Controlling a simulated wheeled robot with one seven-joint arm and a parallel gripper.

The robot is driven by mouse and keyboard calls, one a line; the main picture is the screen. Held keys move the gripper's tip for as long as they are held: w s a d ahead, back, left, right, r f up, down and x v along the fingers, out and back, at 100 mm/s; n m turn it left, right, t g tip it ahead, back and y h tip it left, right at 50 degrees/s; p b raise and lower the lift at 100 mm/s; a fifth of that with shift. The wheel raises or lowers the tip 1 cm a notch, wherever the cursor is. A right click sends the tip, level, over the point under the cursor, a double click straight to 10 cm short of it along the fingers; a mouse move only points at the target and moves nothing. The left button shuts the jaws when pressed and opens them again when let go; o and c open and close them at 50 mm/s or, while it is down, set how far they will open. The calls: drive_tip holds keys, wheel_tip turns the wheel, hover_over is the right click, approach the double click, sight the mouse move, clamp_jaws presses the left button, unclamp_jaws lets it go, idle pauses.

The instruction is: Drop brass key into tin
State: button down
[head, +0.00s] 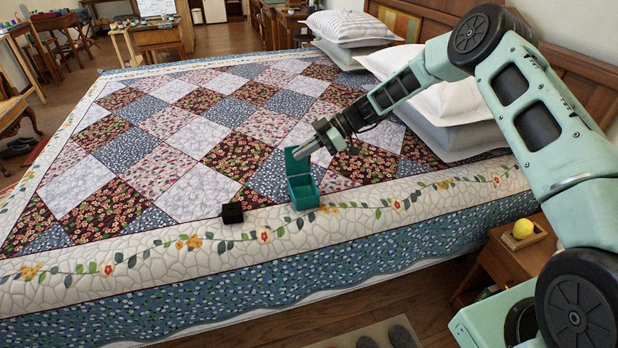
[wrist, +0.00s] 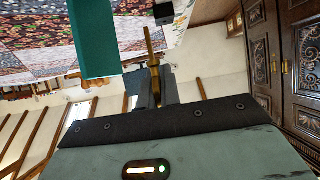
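The teal tin (head: 305,193) stands on the quilted bed near its front edge, with its lid (head: 296,161) raised. Its teal side also fills the upper left of the wrist view (wrist: 95,40). My gripper (head: 304,151) is above the tin, close to the raised lid. In the wrist view my gripper (wrist: 155,88) is shut on the brass key (wrist: 149,43), which points out beyond the fingertips, beside the teal surface and apart from it in the picture. The key is too small to make out in the head view. The tin's floor is not clearly visible.
A small black box (head: 232,213) sits on the bed left of the tin. Pillows (head: 447,101) lie at the headboard. A lemon (head: 523,229) sits in a wooden tray on the nightstand. The quilt (head: 190,150) is otherwise clear.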

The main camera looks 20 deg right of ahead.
sight(304, 167)
drive_tip(key=shift+f+b, duration=0.8)
drive_tip(key=shift+f, duration=2.1)
drive_tip(key=c, duration=1.5)
unclamp_jaws()
drive_tip(key=shift+c, duration=0.2)
drive_tip(key=shift+d, duration=0.1)
drive_tip(key=b+v, duration=0.2)
drive_tip(key=v, duration=1.5)
drive_tip(key=shift+b, duration=0.4)
drive_tip(key=shift+d, duration=0.1)
